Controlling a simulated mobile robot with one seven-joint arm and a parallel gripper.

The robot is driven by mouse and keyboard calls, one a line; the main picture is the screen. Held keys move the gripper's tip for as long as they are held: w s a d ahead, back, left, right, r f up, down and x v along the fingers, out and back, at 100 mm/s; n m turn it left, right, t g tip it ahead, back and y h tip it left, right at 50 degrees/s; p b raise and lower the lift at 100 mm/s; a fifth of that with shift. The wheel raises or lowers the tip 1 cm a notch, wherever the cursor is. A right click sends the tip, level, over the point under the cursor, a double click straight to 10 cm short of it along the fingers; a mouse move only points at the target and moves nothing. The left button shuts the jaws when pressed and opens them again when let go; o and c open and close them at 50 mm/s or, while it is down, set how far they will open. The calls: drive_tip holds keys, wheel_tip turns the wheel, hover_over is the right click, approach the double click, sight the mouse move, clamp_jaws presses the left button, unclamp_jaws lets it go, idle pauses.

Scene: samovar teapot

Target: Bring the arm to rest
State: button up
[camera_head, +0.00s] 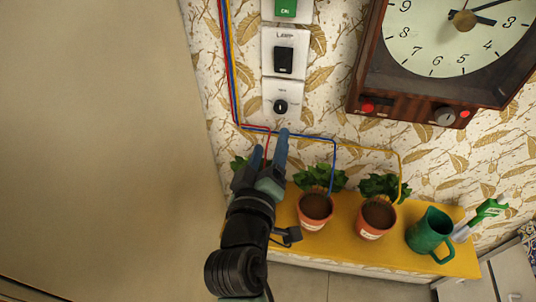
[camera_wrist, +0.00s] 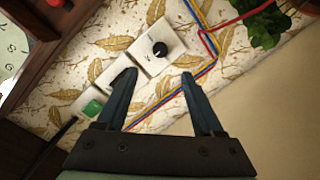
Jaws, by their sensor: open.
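My gripper (camera_head: 270,150) is in front of the wallpapered wall, just below a white plate with a black rotary knob (camera_head: 280,106). Its two blue-grey fingers are spread apart with nothing between them. In the wrist view my gripper (camera_wrist: 158,82) is also open and empty, and the knob (camera_wrist: 160,49) shows beyond the fingertips. My dark arm reaches up from the bottom of the head view. One potted plant behind the gripper is mostly hidden.
A yellow shelf (camera_head: 345,255) carries potted plants (camera_head: 316,207), a green jug (camera_head: 430,232) and a green-handled tool (camera_head: 487,212). A lamp switch (camera_head: 284,60) and a green switch (camera_head: 286,8) sit above the knob. A wooden clock (camera_head: 450,40) hangs at right. Coloured wires run along the wall.

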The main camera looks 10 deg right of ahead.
drive_tip(key=shift+s+a+r, duration=0.1)
drive_tip(key=shift+s+a, duration=0.15)
drive_tip(key=shift+s, duration=0.45)
drive_tip(key=w+a+r+m+t+y, duration=0.1)
drive_tip(key=a+r+m+t, duration=0.15)
drive_tip(key=r, duration=0.95)
drive_tip(key=a+r+m+t+y, duration=0.15)
drive_tip(key=r+t, duration=0.25)
drive_tip(key=r, duration=0.8)
drive_tip(key=s+a+r+t+y, duration=0.2)
drive_tip(key=s+r, duration=0.3)
drive_tip(key=r, duration=0.4)
drive_tip(key=s+a+r+t+y, duration=0.1)
drive_tip(key=s+r+t+y, duration=0.1)
drive_tip(key=s+r, duration=0.3)
wheel_tip(320, 180, up, 5)
drive_tip(key=shift+s+a+f+m+t, duration=0.15)
drive_tip(key=shift+a+m+t, duration=0.2)
drive_tip(key=shift+t, duration=0.5)
